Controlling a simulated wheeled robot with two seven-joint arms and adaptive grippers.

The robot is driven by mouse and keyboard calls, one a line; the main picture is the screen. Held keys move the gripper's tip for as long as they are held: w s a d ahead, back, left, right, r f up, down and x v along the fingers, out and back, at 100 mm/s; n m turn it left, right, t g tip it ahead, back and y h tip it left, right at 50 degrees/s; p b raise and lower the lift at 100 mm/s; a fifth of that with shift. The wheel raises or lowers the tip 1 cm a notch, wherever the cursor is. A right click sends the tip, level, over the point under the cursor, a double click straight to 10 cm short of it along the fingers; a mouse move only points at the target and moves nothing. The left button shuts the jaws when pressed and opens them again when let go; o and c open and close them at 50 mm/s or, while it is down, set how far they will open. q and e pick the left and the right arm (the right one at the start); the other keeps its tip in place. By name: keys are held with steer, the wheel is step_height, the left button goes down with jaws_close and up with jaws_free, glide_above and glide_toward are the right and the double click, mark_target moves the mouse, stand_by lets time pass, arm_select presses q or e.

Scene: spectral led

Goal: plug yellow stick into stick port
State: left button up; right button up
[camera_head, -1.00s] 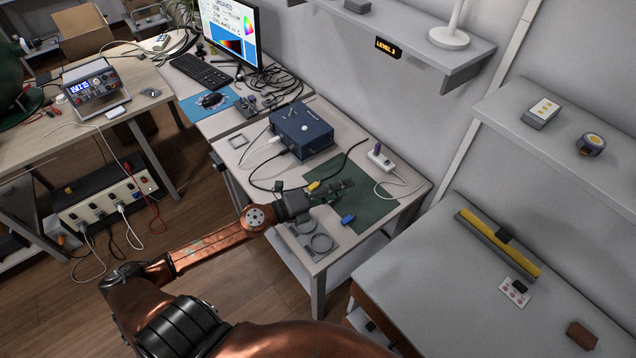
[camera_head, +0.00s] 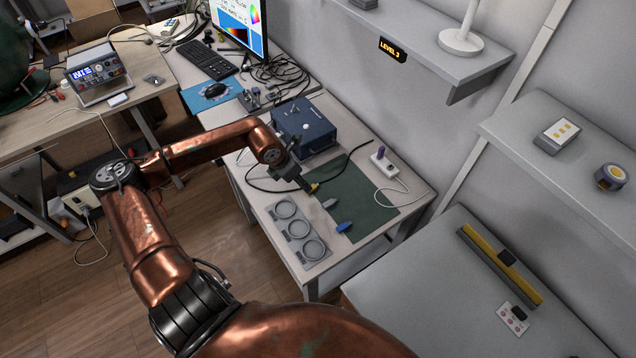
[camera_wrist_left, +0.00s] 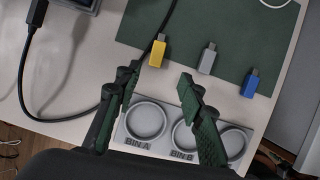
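The yellow stick (camera_wrist_left: 158,52) lies at the edge of the green mat, its metal plug toward the far side. It also shows in the head view (camera_head: 313,187), just beyond the left gripper. A grey stick (camera_wrist_left: 208,59) and a blue stick (camera_wrist_left: 250,84) lie to its right on the mat. My left gripper (camera_wrist_left: 160,82) is open and empty, with its fingers apart on the near side of the yellow stick; it also shows in the head view (camera_head: 300,181). A blue box (camera_head: 304,128) stands behind the gripper. I cannot make out which opening is the stick port.
A grey tray (camera_wrist_left: 161,149) with round bins labelled BIN A and BIN B lies near the front edge. A black cable (camera_wrist_left: 71,117) curves across the table beside the yellow stick. A white power strip (camera_head: 384,163) with a purple plug stands behind the green mat (camera_head: 374,199).

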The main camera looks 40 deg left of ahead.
arm_select(q)
steer(key=shift+x, duration=0.8)
steer(key=x, duration=0.2)
steer(key=b+x, duration=0.1)
steer(key=x, duration=0.2)
steer(key=shift+w+a, duration=0.15)
steer(key=shift+w, duration=0.3)
steer(key=shift+w+f, duration=0.1)
steer(key=shift+f, duration=0.4)
steer(key=shift+c, duration=0.4)
steer(key=c, duration=0.8)
arm_select(e)
steer(key=shift+s+f, duration=0.55)
steer(key=shift+f, duration=0.2)
arm_select(q)
steer(key=shift+c, duration=0.2)
